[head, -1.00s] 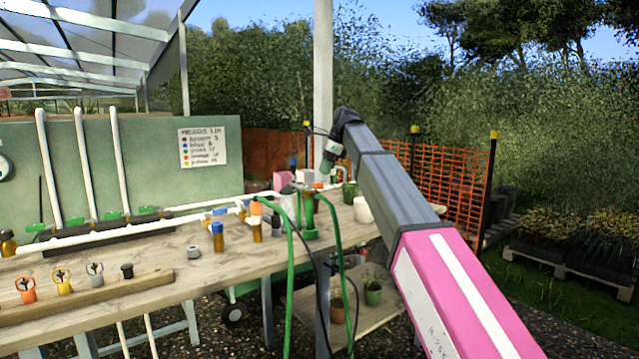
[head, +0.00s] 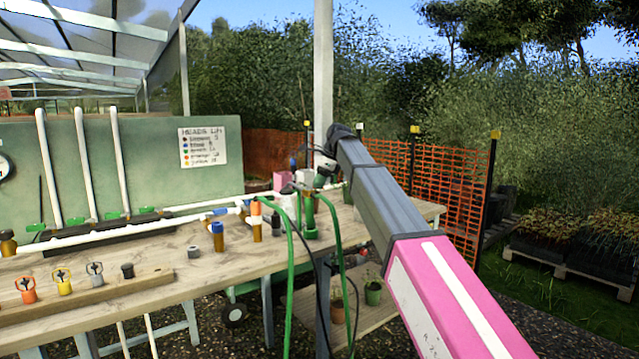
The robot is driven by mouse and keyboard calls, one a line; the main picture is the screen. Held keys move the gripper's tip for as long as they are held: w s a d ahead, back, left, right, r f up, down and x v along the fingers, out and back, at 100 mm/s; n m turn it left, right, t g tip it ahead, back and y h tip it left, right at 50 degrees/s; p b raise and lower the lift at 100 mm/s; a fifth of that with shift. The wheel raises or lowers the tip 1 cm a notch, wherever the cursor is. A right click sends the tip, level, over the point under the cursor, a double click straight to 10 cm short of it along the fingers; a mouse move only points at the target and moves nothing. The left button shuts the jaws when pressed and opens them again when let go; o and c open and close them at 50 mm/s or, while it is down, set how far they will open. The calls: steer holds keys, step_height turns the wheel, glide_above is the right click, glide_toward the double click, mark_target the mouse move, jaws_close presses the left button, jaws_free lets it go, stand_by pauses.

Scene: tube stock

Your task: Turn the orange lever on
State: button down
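A small orange upright piece (head: 256,208) stands by the white pipe on the wooden bench, beside blue-topped fittings. I cannot tell at this size whether it is the orange lever or how it is set. My arm reaches over the right end of the bench. My gripper (head: 321,177) is at its far end, above and beside the green valve stand (head: 310,215), to the right of the orange piece and apart from it. The fingers are too small to tell whether they are open or shut.
Green hoses (head: 289,270) hang over the bench's front edge. Orange, yellow and grey heads stand on a wooden strip (head: 90,290) at the front left. White pipes (head: 150,232) run along the bench before a green board (head: 100,150). The front middle of the bench is clear.

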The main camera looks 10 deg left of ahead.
steer(key=shift+w, duration=0.1)
steer(key=shift+w+a+n+g+h, duration=0.25)
steer(key=shift+w+n+g, duration=0.15)
steer(key=shift+n, duration=0.85)
steer(key=shift+w+a+n+g+h, duration=0.2)
steer(key=shift+w+n+g+h, duration=0.25)
steer(key=shift+n, duration=0.85)
steer(key=shift+w+a+n+g+h, duration=0.1)
steer(key=shift+w+a+n+g, duration=0.3)
steer(key=shift+n, duration=0.85)
steer(key=shift+s+d, duration=0.15)
steer(key=c, duration=1)
jaws_free()
steer(key=shift+c, duration=0.2)
steer(key=shift+s, duration=0.1)
